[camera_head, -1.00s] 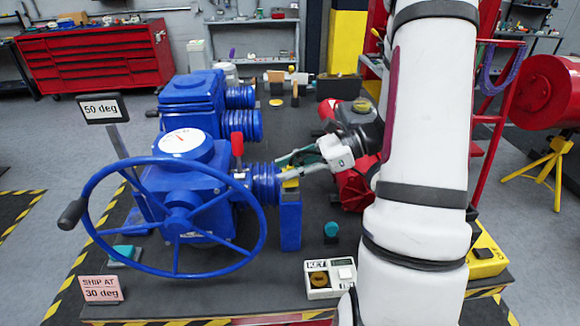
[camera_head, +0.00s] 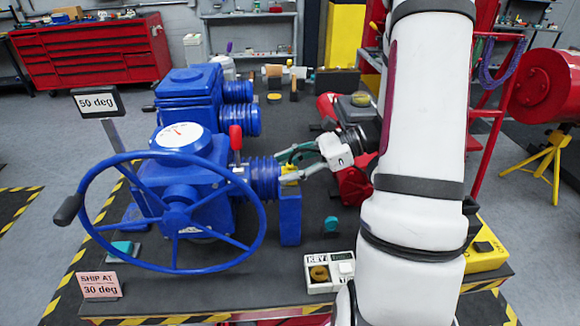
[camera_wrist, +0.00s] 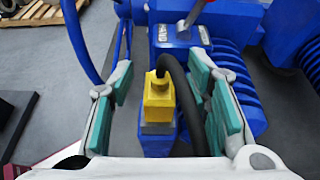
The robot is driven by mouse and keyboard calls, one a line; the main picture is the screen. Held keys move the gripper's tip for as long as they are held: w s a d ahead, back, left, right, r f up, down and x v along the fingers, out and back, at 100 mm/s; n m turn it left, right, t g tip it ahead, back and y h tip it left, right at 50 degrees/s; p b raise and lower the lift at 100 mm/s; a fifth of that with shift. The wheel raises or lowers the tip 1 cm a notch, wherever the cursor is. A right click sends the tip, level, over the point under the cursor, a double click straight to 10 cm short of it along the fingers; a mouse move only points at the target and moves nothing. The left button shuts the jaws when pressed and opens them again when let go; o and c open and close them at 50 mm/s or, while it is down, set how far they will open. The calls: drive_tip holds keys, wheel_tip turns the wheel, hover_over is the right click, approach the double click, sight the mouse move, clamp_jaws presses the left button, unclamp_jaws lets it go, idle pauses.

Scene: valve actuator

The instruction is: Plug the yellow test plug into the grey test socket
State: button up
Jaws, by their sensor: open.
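The yellow test plug (camera_wrist: 157,95) stands upright on top of a blue post (camera_wrist: 156,140) in the wrist view, with a black cable curving from its top to the right. In the head view only a little yellow of the plug (camera_head: 289,179) shows above the post (camera_head: 290,217). My gripper (camera_wrist: 158,72) is open, with one teal-padded finger on each side of the plug and gaps between. In the head view my gripper (camera_head: 291,164) is at the post top, beside the blue actuator. I cannot make out the grey test socket in either view.
The blue valve actuator (camera_head: 190,185) with its large handwheel (camera_head: 176,208) and red-handled lever (camera_head: 236,142) stands left of the post. A white key box (camera_head: 331,273) and a yellow box (camera_head: 485,250) lie near the front edge. A red motor (camera_head: 355,185) is behind.

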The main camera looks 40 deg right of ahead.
drive_tip(key=v, duration=1.2)
drive_tip(key=shift+s+f, duration=0.2)
